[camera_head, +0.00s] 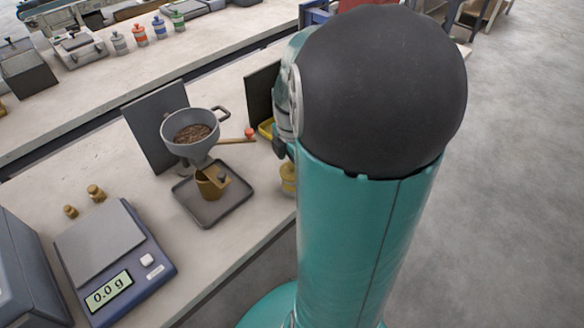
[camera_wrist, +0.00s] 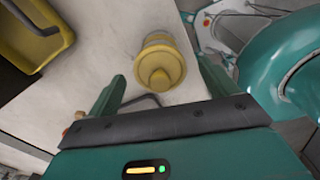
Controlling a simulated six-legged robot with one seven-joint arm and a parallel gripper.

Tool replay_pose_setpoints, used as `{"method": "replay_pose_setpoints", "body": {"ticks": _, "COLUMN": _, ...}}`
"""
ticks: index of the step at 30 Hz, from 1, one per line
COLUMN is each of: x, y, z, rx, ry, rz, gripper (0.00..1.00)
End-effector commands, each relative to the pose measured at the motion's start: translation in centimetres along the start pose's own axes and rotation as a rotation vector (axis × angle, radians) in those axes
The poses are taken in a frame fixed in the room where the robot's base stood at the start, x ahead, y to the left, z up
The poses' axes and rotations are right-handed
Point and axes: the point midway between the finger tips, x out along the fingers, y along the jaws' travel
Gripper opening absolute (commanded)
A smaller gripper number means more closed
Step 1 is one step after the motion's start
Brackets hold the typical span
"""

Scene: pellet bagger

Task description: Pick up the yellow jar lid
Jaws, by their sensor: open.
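The yellow jar lid (camera_wrist: 160,74), with a round knob, shows in the wrist view on top of a yellow jar (camera_wrist: 157,40). In the head view the yellow jar (camera_head: 288,178) stands near the bench's front edge, partly hidden behind my teal arm. My gripper (camera_wrist: 161,72) is open, with one finger on each side of the lid in the wrist view. The fingers look apart from the lid, and nothing is held. The height gap between fingertips and lid is hard to judge.
A yellow bin (camera_wrist: 28,30) stands left of the jar. A scale (camera_head: 105,255) reading 0.0 g sits at left.

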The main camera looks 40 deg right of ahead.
Motion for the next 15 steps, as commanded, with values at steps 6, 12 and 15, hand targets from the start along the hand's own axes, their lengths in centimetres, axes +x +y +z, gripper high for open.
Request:
{"method": "replay_pose_setpoints", "body": {"ticks": 6, "x": -0.04, "y": 0.01, "z": 0.00, "rx": 0.000, "ry": 0.000, "rz": 0.000, "gripper": 0.58}}
{"method": "replay_pose_setpoints", "body": {"ticks": 12, "x": -0.05, "y": 0.01, "z": -0.01, "rx": 0.000, "ry": 0.000, "rz": 0.000, "gripper": 0.40}}
{"method": "replay_pose_setpoints", "body": {"ticks": 15, "x": -0.05, "y": 0.01, "z": 0.00, "rx": 0.000, "ry": 0.000, "rz": 0.000, "gripper": 0.36}}
